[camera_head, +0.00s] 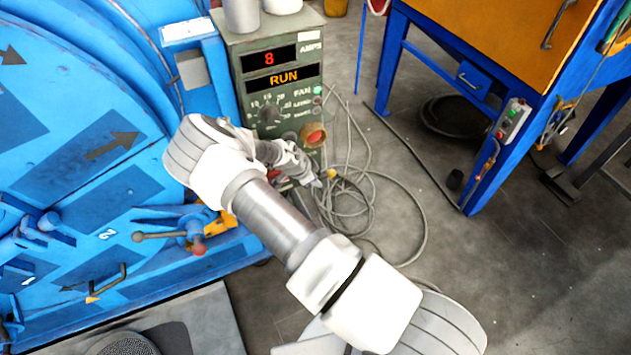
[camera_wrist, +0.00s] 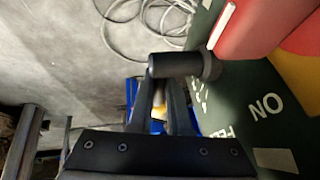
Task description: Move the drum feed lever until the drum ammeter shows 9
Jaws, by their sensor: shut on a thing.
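The drum ammeter (camera_head: 269,58) at the top of the green control panel (camera_head: 232,47) shows a red 8 in the head view. A RUN display (camera_head: 284,76) is lit below it. In the wrist view a black cylindrical handle (camera_wrist: 178,65), the feed lever's grip, sticks out sideways from the panel face. My gripper (camera_wrist: 162,82) is shut on this handle, its two dark fingers reaching up to it from below. In the head view my arm covers the lower panel, and I cannot make out the lever there.
A red and yellow emergency stop (camera_head: 314,135) sits on the panel close to my wrist; its red part (camera_wrist: 262,25) fills the wrist view's upper right. Grey cables (camera_head: 400,200) lie coiled on the floor. A blue drum machine (camera_head: 90,150) stands left, an orange-topped blue cabinet (camera_head: 490,35) right.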

